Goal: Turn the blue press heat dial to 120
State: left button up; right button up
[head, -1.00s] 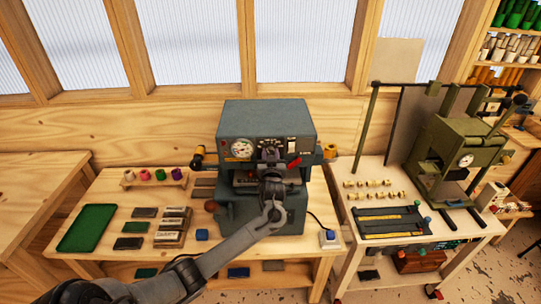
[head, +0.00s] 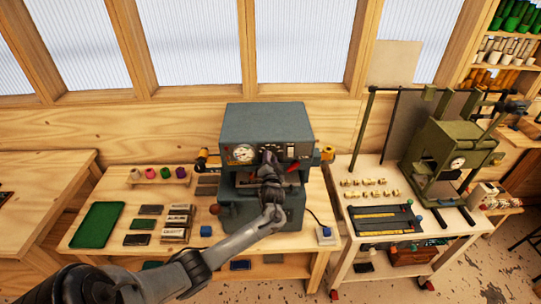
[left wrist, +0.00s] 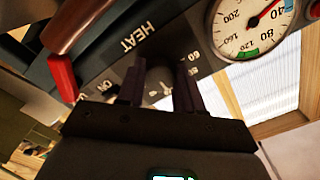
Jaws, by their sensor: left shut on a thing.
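The blue press (head: 267,122) stands on the wooden table against the wall. My left gripper (head: 269,157) is at its front panel and hides the heat dial in the head view. The dial's exact setting is hard to read. My right gripper is not in view.
A round gauge (left wrist: 256,24) and a red lever (left wrist: 62,76) are close to the fingers. A green tray (head: 97,225) and several small blocks lie left on the table. A green press (head: 450,155) stands on the right-hand table.

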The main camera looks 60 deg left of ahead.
pick_arm(q)
jog(key=shift+r+m+p, duration=0.15)
jog(key=shift+m+p, duration=0.6)
jog(key=shift+m, duration=0.45)
jog(key=o, duration=1)
jog(key=shift+o, duration=0.2)
jog(key=v, duration=1)
jog(key=shift+s+d+b, duration=0.2)
jog(key=shift+d+b, duration=0.1)
jog(key=shift+b, duration=0.1)
